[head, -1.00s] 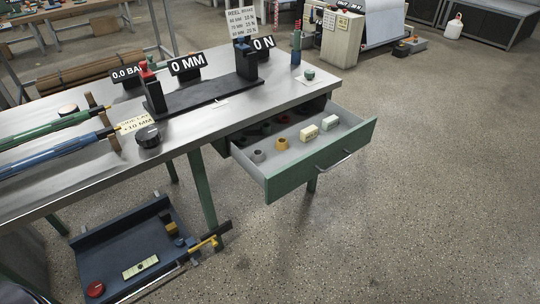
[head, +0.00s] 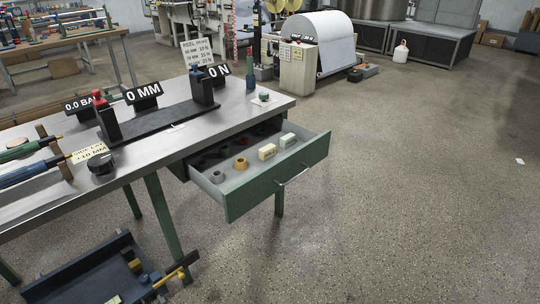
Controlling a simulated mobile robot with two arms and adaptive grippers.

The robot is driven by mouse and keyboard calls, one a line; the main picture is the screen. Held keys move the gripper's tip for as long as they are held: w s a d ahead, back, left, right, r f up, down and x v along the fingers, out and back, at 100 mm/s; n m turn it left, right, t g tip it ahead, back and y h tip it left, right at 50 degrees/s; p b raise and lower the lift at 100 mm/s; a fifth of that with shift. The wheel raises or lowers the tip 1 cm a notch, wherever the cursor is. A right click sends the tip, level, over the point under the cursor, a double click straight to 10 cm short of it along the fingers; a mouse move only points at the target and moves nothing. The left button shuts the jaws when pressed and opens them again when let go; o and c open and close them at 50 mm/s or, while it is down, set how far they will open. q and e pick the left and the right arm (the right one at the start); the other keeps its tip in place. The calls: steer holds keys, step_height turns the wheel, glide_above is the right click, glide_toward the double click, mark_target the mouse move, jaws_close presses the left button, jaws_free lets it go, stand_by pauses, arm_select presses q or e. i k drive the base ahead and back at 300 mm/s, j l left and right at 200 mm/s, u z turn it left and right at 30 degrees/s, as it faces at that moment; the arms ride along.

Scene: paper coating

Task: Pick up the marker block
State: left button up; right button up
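An open drawer (head: 262,190) with a green front juts out from under the metal table. Inside it lie two small cream blocks, one nearer the middle (head: 267,152) and one farther right (head: 287,140). Both carry small marks that I cannot read, and I cannot tell which of them is the marker block. They lie apart from each other on the drawer floor. Neither of my grippers shows in the head view.
A yellow ring (head: 241,163) and grey ring (head: 217,177) sit left of the blocks, with darker pieces behind. The metal table (head: 140,163) carries a black stand (head: 155,121) and knob (head: 101,163). A dark tray (head: 85,272) is low left. Floor right of the drawer is clear.

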mark_target(269, 150)
steer(key=i+j+z, duration=0.55)
steer(key=i+j, duration=0.35)
